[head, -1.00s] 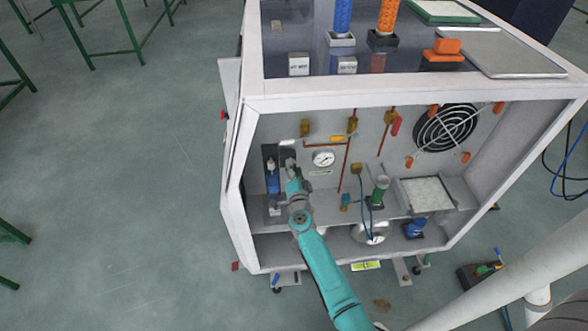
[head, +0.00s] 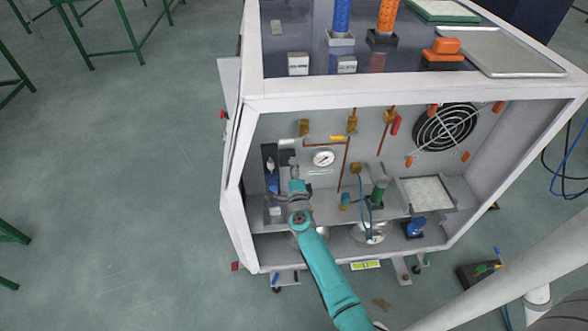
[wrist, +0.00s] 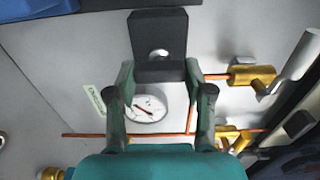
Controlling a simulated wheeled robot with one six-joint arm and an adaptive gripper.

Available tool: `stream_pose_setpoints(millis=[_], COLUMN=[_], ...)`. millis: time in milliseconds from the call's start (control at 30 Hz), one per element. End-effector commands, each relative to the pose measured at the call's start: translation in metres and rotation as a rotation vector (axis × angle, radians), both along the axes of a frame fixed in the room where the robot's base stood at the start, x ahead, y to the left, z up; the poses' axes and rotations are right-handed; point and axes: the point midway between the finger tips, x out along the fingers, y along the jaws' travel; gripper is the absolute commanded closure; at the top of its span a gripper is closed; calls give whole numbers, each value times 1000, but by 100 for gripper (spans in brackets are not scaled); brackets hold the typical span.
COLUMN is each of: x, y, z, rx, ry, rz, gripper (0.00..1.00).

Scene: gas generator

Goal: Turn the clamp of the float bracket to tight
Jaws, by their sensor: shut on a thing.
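A round white gauge (head: 323,158) is on the back wall, right of my gripper; it also shows between the fingers in the wrist view (wrist: 148,106). Copper pipes (head: 344,165) and brass valves run nearby. The cabinet frame (head: 236,170) stands close on the left.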

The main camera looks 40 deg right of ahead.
Motion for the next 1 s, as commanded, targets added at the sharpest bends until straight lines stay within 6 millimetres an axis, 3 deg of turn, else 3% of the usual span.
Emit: stream_pose_setpoints(millis=[367,400,500,833,1000], x=[-1,-1,-1,-1,-13], y=[-1,-1,0,1,9], z=[-1,-1,-1,-1,-1], rx=[6,6,5,4,3], ry=[-2,-2,-2,-1,-1], rz=[-2,-2,-2,-1,0], gripper=[83,43,23,23,23])
